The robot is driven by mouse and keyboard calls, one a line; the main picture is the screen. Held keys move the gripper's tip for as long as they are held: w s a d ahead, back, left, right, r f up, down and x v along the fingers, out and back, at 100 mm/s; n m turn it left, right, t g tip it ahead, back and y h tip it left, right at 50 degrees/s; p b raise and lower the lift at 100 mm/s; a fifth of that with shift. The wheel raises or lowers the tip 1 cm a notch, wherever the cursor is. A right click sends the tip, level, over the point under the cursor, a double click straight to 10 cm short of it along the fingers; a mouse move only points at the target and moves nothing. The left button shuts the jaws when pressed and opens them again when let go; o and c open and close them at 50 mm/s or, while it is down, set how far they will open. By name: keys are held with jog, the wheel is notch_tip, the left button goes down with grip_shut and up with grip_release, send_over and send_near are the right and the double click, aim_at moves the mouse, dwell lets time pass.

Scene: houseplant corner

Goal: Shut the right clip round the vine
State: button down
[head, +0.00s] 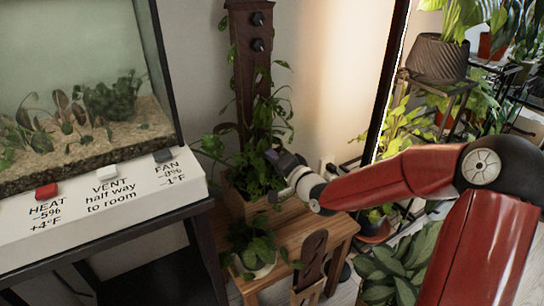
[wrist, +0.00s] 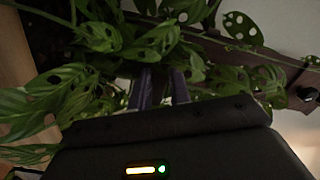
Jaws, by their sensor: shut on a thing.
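The vine (head: 262,112) climbs a dark wooden post (head: 249,75) from a wooden planter box (head: 236,205). Its holed leaves also fill the wrist view (wrist: 75,85). My gripper (head: 272,156) is among the leaves at the right side of the post, low on it. In the wrist view my gripper's two fingers (wrist: 160,88) are close together, with leaves in front of their tips. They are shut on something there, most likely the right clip. Leaves hide the clip, so I cannot see whether it is round the stem.
The planter stands on a wooden table (head: 320,240) with a small potted plant (head: 254,250). At left is a glass tank (head: 85,85) above a white panel with a red switch (head: 46,191). Shelved plants (head: 437,58) crowd the right side. Two dark knobs (head: 257,45) sit higher on the post.

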jog(key=a+m+t+h+b, duration=0.1)
jog(key=b, duration=0.2)
jog(key=shift+a+f+h, duration=0.15)
jog(key=shift+f+h, duration=0.05)
jog(key=shift+h, duration=0.2)
jog(key=shift+a+m+t+h+b, duration=0.35)
jog(key=shift+m+t+h+b, duration=0.15)
jog(key=shift+m+h+b, duration=0.3)
jog(key=shift+a+r+h+b, duration=0.1)
jog(key=shift+r+h+b, duration=0.1)
jog(key=shift+h+b, duration=0.1)
jog(key=c, duration=1.3)
grip_release()
jog(key=shift+v, duration=3.9)
jog(key=shift+f, duration=0.15)
